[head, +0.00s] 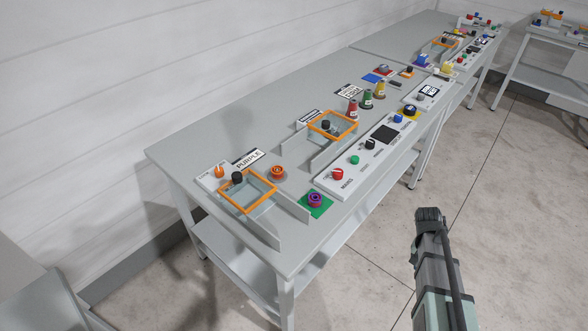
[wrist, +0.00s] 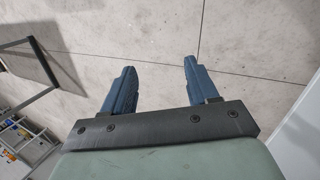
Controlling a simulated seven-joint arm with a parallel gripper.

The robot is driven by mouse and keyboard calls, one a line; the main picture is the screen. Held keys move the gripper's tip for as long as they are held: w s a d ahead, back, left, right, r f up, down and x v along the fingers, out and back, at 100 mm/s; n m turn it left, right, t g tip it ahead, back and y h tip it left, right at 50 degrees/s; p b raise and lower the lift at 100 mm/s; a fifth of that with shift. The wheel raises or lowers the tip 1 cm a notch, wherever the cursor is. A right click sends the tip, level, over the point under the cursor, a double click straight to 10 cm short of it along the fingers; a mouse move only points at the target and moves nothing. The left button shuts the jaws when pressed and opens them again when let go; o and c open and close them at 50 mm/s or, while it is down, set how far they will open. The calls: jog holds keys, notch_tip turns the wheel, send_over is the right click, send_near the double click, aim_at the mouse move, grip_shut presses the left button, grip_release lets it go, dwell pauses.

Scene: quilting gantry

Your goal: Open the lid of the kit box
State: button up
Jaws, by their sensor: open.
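No box is plainly marked as the kit box, and I cannot tell which thing it is. An orange-rimmed, clear-walled frame with a dark knob (head: 262,206) stands at the table's near end, by a card reading PURPLE (head: 247,159). A similar orange-rimmed frame (head: 348,136) stands mid-table, and another (head: 445,40) farther back. I cannot tell whether any of these is a lid. My gripper (head: 430,213) is off the table's right side, well apart from these things. In the wrist view its two blue fingers (wrist: 157,76) are spread and empty, with only floor between them.
The long grey table (head: 210,145) carries a white control panel (head: 350,178) with coloured knobs along its right edge. Red, green and yellow cones (head: 367,99) stand mid-table. A purple spool (head: 315,199) sits on a green pad. The floor (head: 380,245) around my gripper is clear.

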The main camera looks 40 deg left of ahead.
jog(key=w+a+r+t, duration=0.2)
jog(key=w+a+r, duration=0.2)
jog(key=a+r, duration=0.4)
jog(key=s+a+r+n, duration=0.1)
jog(key=a+r, duration=0.5)
jog(key=a, duration=0.2)
jog(key=s+a+r+n+y, duration=0.1)
jog(key=s+a+r, duration=0.1)
jog(key=a+r, duration=0.4)
jog(key=s+a+r+t, duration=0.1)
jog(key=s+a+r, duration=0.1)
jog(key=a+r, duration=0.4)
jog(key=shift+s+a+n+y, duration=0.15)
jog(key=shift+a+n+y, duration=0.05)
jog(key=shift+a, duration=1.1)
jog(key=shift+s+a+n+y, duration=0.1)
jog(key=shift+a+n+y, duration=0.1)
jog(key=shift+a, duration=1.05)
jog(key=s+a+r+n+y, duration=0.15)
jog(key=s+a+r, duration=0.35)
jog(key=s+a, duration=0.5)
notch_tip(320, 180, up, 8)
jog(key=n+g+y, duration=0.1)
jog(key=n+g, duration=0.1)
jog(key=n, duration=0.2)
send_over(237, 175)
notch_tip(237, 175, down, 14)
jog(key=shift+s+r, duration=0.1)
grip_shut()
